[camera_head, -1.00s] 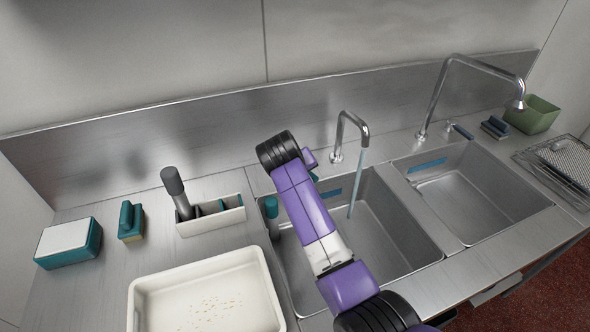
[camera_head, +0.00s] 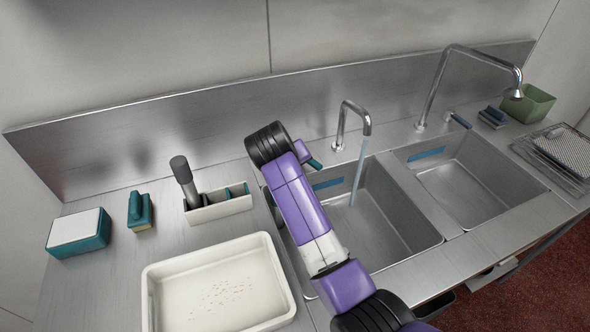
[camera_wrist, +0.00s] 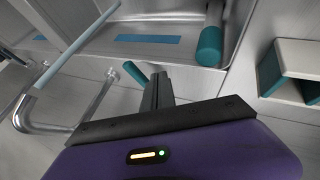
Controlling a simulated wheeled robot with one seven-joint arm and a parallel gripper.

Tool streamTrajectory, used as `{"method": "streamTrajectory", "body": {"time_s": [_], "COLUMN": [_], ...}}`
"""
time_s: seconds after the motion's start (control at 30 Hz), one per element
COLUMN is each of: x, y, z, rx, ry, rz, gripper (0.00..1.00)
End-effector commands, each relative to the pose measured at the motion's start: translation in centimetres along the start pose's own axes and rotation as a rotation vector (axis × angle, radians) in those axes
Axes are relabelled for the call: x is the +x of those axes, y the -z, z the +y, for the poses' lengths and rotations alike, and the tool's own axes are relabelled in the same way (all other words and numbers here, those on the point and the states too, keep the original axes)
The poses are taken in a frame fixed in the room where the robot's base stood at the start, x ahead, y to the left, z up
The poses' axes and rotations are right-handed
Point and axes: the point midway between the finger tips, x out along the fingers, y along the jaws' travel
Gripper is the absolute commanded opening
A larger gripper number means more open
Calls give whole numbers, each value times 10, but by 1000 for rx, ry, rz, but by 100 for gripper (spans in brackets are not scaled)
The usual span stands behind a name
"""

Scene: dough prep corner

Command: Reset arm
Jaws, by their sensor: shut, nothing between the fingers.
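My arm, purple with black joints, reaches over the left sink (camera_head: 405,215) in the head view, and its links hide my gripper there. In the wrist view my gripper (camera_wrist: 158,88) is shut, its dark fingers together and empty. The fingertips appear close to the teal lever (camera_wrist: 135,72) of the left faucet (camera_wrist: 30,112); I cannot tell whether they touch. The lever also shows beside my arm in the head view (camera_head: 315,164). Water (camera_head: 358,172) runs from the left faucet (camera_head: 352,112) into the sink.
A teal-ended cylinder (camera_wrist: 210,45) stands in the sink. A white caddy (camera_head: 222,208), a brush (camera_head: 140,211), a teal-and-white block (camera_head: 78,234) and a cream tray (camera_head: 160,312) are on the left counter. The right sink (camera_head: 470,190), tall faucet (camera_head: 432,92), green bin (camera_head: 535,103) and rack (camera_head: 560,150) are right.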

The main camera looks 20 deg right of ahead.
Motion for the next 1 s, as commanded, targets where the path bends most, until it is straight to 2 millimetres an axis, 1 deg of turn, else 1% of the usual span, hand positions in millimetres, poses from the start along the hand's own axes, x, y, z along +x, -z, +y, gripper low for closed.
{"method": "streamTrajectory", "body": {"time_s": [0.03,0.1,0.3,0.43,0.63,0.7,0.77,0.9,1.0], "x": [-10,-24,-53,-63,-66,-66,-68,-88,-96], "y": [1,1,-1,-2,0,9,22,66,78], "z": [-2,-2,1,2,2,3,3,7,2], "rx": [-2,-2,-2,-2,1,4,9,38,54], "ry": [1,1,2,2,1,-1,-1,10,27], "rz": [7,8,6,5,13,48,102,307,443], "gripper": [0,0,0,0,0,0,0,0,0]}}
